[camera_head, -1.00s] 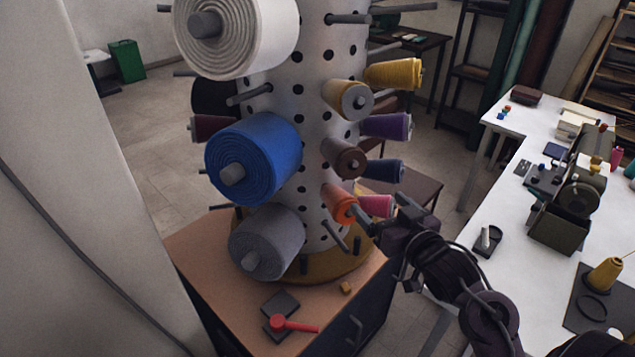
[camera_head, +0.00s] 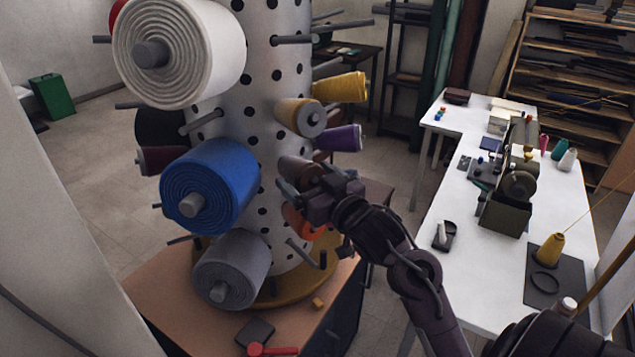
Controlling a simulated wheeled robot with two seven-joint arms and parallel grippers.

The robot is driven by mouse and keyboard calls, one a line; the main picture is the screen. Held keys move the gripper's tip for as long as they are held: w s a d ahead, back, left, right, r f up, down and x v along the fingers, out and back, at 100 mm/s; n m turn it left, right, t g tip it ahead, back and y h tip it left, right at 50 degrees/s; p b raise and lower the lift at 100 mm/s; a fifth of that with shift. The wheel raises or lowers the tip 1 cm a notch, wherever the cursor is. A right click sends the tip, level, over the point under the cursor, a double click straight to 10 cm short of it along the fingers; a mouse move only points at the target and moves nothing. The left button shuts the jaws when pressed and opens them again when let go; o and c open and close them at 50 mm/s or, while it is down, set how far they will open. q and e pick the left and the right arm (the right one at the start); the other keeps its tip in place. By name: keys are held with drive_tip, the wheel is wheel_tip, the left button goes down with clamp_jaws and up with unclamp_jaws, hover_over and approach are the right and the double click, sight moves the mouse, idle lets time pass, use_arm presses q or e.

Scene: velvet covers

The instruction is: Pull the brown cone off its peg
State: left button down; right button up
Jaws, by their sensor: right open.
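The brown cone (camera_head: 292,167) sits on its peg on the right side of the perforated pegged column (camera_head: 235,110). It is partly hidden behind my right gripper (camera_head: 296,186). That gripper is open, its fingers right in front of the cone. I cannot tell whether they touch it or stand around it. My left gripper is not in view.
A tan cone (camera_head: 298,117) is above, a purple cone (camera_head: 338,138) to the right, and an orange cone (camera_head: 303,222) just below, partly hidden by my gripper. Blue (camera_head: 220,180) and grey (camera_head: 235,265) spools stand to the left. A white table (camera_head: 460,275) is at right.

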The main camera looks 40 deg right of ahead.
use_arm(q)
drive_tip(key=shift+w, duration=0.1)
use_arm(e)
drive_tip(key=shift+w+d, duration=0.1)
drive_tip(key=c, duration=1.1)
use_arm(q)
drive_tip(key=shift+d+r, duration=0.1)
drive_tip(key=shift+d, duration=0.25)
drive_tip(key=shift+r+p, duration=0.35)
drive_tip(key=shift+p, duration=0.05)
use_arm(e)
drive_tip(key=shift+s+r, duration=0.2)
drive_tip(key=shift+s, duration=0.15)
